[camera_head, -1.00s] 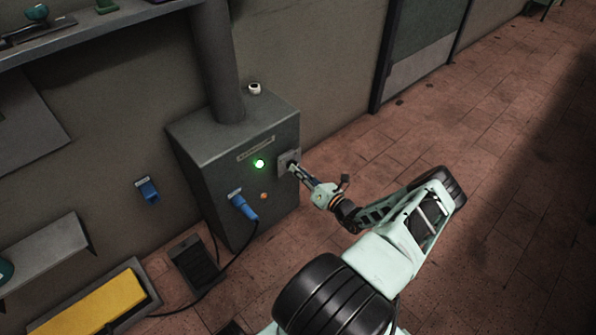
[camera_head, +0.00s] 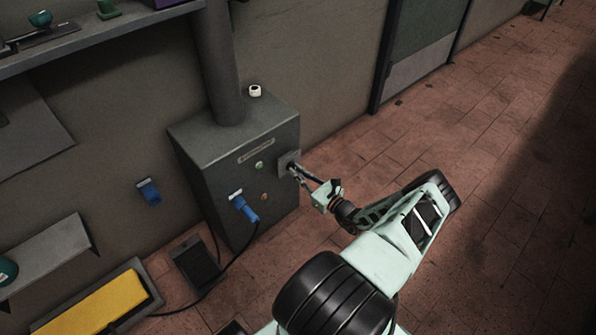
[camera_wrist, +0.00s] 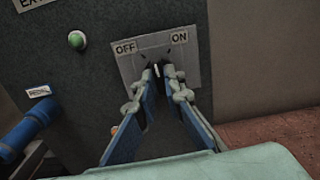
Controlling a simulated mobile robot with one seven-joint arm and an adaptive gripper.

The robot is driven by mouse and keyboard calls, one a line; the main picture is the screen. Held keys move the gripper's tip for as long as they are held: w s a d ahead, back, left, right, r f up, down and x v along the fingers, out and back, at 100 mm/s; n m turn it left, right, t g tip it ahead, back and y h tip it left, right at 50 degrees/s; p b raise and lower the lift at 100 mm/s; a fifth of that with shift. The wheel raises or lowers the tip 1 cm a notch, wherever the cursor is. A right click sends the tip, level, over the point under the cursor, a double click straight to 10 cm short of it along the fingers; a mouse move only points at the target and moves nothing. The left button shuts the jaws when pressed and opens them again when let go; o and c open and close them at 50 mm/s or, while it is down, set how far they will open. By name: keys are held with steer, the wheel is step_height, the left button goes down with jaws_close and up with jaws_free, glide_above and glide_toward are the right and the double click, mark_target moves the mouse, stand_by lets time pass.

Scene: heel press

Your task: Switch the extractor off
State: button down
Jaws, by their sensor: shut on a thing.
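The extractor is a grey metal box (camera_head: 190,150) against the wall with a pipe rising from its top. Its switch plate (camera_head: 284,168) is on the right of the front face; in the wrist view the plate (camera_wrist: 190,48) reads OFF at left and ON at right. The green indicator lamp (camera_head: 259,165) is unlit; it also shows in the wrist view (camera_wrist: 77,40). My gripper (camera_wrist: 157,72) is at the plate, shut on the small switch lever (camera_wrist: 157,69), which is mostly hidden between the fingertips and seems nearer OFF.
A blue plug (camera_head: 244,208) with a black cable is on the box front, beside a small orange lamp (camera_head: 264,197). A blue socket (camera_head: 149,191) is on the wall. A yellow pad (camera_head: 95,308) lies at lower left. The floor at right is clear.

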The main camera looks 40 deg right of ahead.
steer(key=n+p, duration=0.1)
steer(key=n, duration=0.5)
steer(key=shift+n, duration=0.3)
stand_by(0.4)
steer(key=c, duration=2)
jaws_free()
steer(key=shift+s, duration=0.1)
steer(key=s, duration=0.8)
steer(key=s+d, duration=0.1)
steer(key=s, duration=0.3)
steer(key=shift+w, duration=0.15)
